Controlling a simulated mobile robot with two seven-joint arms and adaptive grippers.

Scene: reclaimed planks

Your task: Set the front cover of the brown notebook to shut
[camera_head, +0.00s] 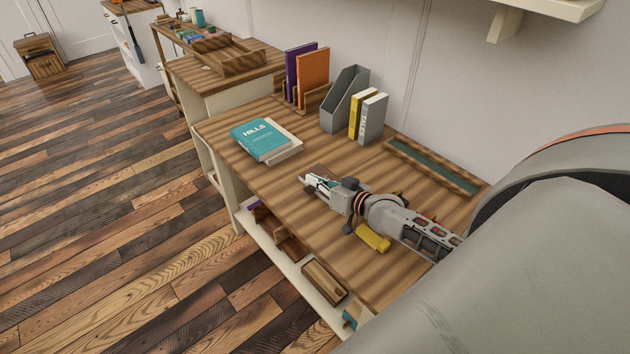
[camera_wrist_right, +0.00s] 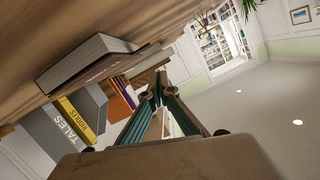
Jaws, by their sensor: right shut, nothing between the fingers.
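A thick book with pale page edges and a brown cover (camera_wrist_right: 88,62), which looks like the brown notebook, lies on the desk in the right wrist view. Its brown face appears to lie along the page block; I cannot tell whether the cover is fully flat. I cannot pick it out in the head view, where my right arm hides part of the desk. My right gripper (camera_head: 307,180) is shut and empty, low over the desk. Its fingertips (camera_wrist_right: 163,88) show beside the book in the wrist view, apart from it. My left gripper is not in view.
A teal book (camera_head: 262,137) lies on a pale one, ahead of the gripper. Yellow (camera_head: 361,113) and grey (camera_head: 373,120) books stand at the back by a grey file holder (camera_head: 344,97). A shallow tray (camera_head: 432,166) lies behind my arm. A yellow object (camera_head: 373,237) lies in front.

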